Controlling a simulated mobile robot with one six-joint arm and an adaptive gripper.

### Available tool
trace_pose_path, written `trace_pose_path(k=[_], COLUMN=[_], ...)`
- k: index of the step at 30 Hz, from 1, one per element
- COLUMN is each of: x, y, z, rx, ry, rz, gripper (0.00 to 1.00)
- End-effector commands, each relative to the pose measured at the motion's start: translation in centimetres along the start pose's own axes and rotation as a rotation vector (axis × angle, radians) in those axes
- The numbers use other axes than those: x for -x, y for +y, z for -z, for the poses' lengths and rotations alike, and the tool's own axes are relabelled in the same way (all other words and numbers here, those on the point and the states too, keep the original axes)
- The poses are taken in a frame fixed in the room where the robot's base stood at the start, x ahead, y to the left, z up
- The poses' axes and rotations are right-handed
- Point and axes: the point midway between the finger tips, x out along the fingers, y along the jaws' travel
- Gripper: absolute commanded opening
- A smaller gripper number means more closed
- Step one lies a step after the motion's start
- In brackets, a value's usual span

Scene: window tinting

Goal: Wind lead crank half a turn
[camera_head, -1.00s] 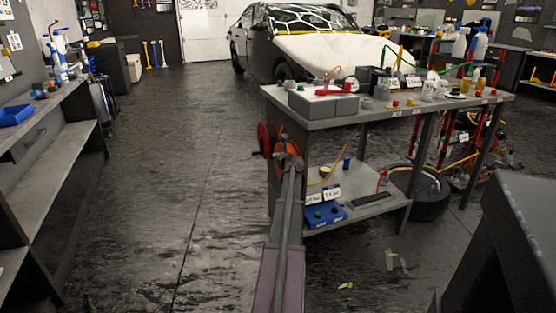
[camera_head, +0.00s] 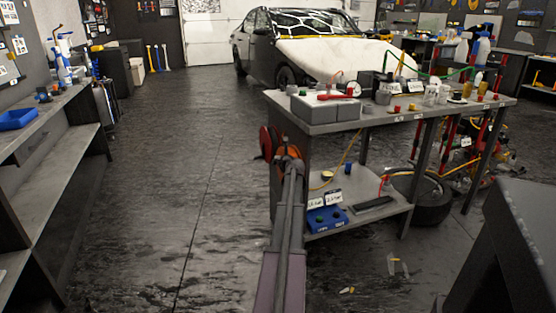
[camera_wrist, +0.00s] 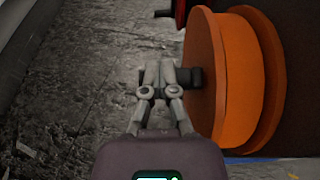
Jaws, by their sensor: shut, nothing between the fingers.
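An orange reel (camera_head: 286,143) with a round flange is mounted on the left end of the workbench. In the wrist view, the orange flange (camera_wrist: 238,75) fills the right side, and a short black crank knob (camera_wrist: 190,78) sticks out from its face. My gripper (camera_wrist: 160,66) is shut with nothing between its fingers. Its fingertips are just left of the knob, close beside it; whether they touch cannot be told. In the head view my gripper (camera_head: 289,158) is in front of the orange reel and hides part of it. A red reel (camera_head: 266,141) is beside it.
The workbench top (camera_head: 372,117) carries a grey box (camera_head: 325,107) and several small items. A blue box (camera_head: 326,218) is on its lower shelf (camera_head: 370,216). The floor left of the bench is clear up to the shelving (camera_head: 50,150). A car (camera_head: 315,50) stands behind.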

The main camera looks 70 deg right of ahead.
Motion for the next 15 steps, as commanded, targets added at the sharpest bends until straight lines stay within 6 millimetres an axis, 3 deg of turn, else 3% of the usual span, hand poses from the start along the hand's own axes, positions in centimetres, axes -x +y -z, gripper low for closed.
trace_pose_path(k=[11,15], x=[3.3,4.1], y=[1.1,0.7], z=[1.7,-0.1], rx=[0.0,0.0], ry=[-0.002,-0.002], rz=[-0.004,0.0], gripper=[0.0,0.0])
